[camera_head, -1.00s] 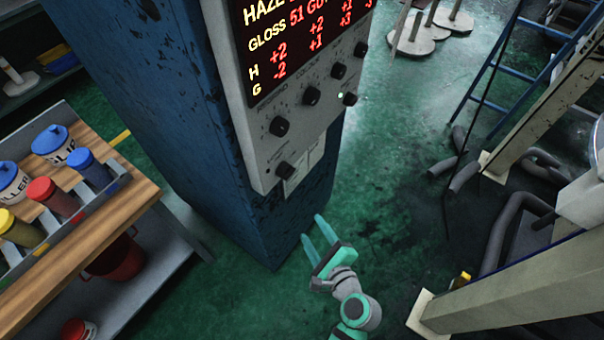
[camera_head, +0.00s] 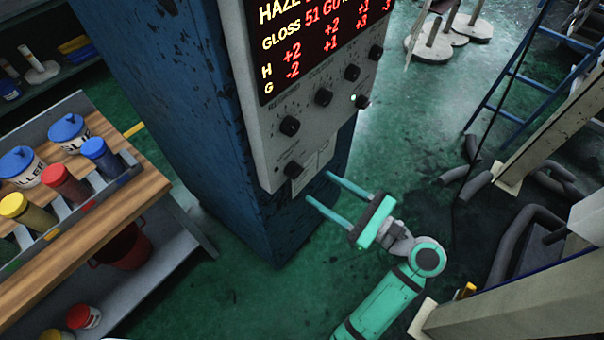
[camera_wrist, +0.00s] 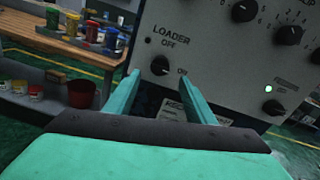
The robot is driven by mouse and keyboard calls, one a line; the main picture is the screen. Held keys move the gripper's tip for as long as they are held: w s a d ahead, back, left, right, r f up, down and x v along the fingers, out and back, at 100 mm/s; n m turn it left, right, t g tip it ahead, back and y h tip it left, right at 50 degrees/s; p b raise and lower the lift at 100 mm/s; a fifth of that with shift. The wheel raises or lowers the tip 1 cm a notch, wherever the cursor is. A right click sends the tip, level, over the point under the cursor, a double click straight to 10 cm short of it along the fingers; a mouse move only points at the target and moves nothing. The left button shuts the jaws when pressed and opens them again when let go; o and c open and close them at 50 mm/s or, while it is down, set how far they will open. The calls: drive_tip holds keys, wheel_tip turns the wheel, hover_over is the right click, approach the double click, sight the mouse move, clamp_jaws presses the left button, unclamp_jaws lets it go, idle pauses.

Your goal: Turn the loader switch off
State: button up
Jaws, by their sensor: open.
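The loader switch is a black knob (camera_wrist: 160,66) in the wrist view, below the printed words LOADER and OFF, with ON printed to its right. The knob's pointer direction is too small to tell. In the head view it is the lowest knob (camera_head: 293,169) on the grey control panel (camera_head: 262,150) of the blue column. My gripper (camera_head: 317,186) is open and empty. Its two teal fingers point at the panel's lower edge, just below and right of the knob. In the wrist view the knob shows between and beyond the fingertips (camera_wrist: 162,84), apart from them.
More black knobs (camera_head: 323,97) and a small lit lamp (camera_head: 353,98) are higher on the panel, under a red-lettered display (camera_head: 315,40). A wooden-topped cart (camera_head: 140,185) with paint pots stands left. Beams and a blue ladder (camera_head: 520,75) stand right.

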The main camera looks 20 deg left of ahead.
sight(294, 171)
drive_tip(key=x, duration=0.7)
drive_tip(key=shift+a, duration=0.3)
drive_tip(key=shift+w, duration=0.1)
drive_tip(key=c, duration=1)
